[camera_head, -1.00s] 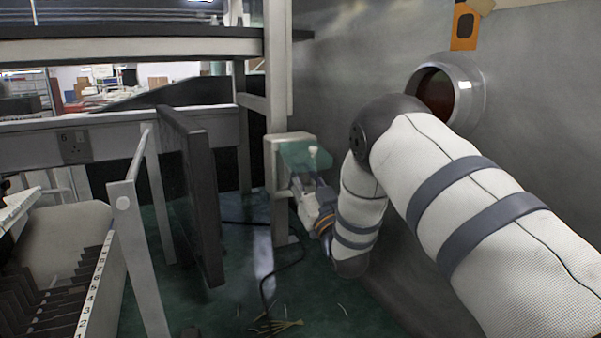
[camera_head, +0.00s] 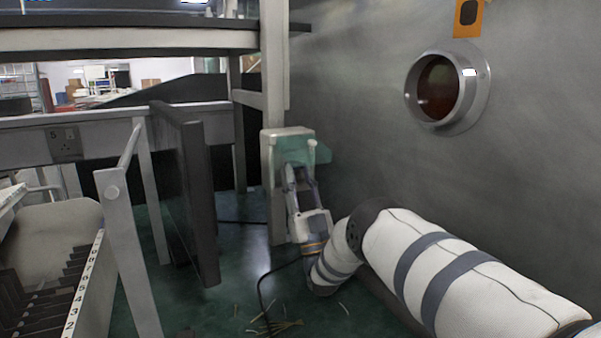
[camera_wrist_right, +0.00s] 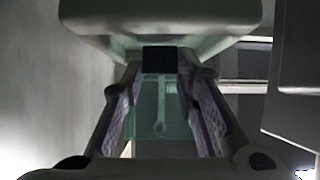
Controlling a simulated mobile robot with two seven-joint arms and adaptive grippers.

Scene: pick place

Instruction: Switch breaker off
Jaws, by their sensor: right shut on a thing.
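The breaker (camera_head: 275,142) is a pale box on an upright post, with a see-through green cover (camera_head: 320,154) and a small white knob (camera_head: 312,145) at its front. My right gripper (camera_head: 298,170) reaches up to it from below, its fingers at the breaker's front. In the right wrist view the fingers (camera_wrist_right: 160,88) stand either side of the green panel and a dark block (camera_wrist_right: 159,60), under the pale housing (camera_wrist_right: 160,14). They are shut on part of the breaker; exactly which part is hard to tell. My left gripper is not in view.
A grey wall with a round port (camera_head: 440,88) stands on the right. A dark upright panel (camera_head: 190,195) and a metal frame (camera_head: 125,240) stand left of the breaker. A black cable (camera_head: 263,290) and loose sticks (camera_head: 275,327) lie on the green floor.

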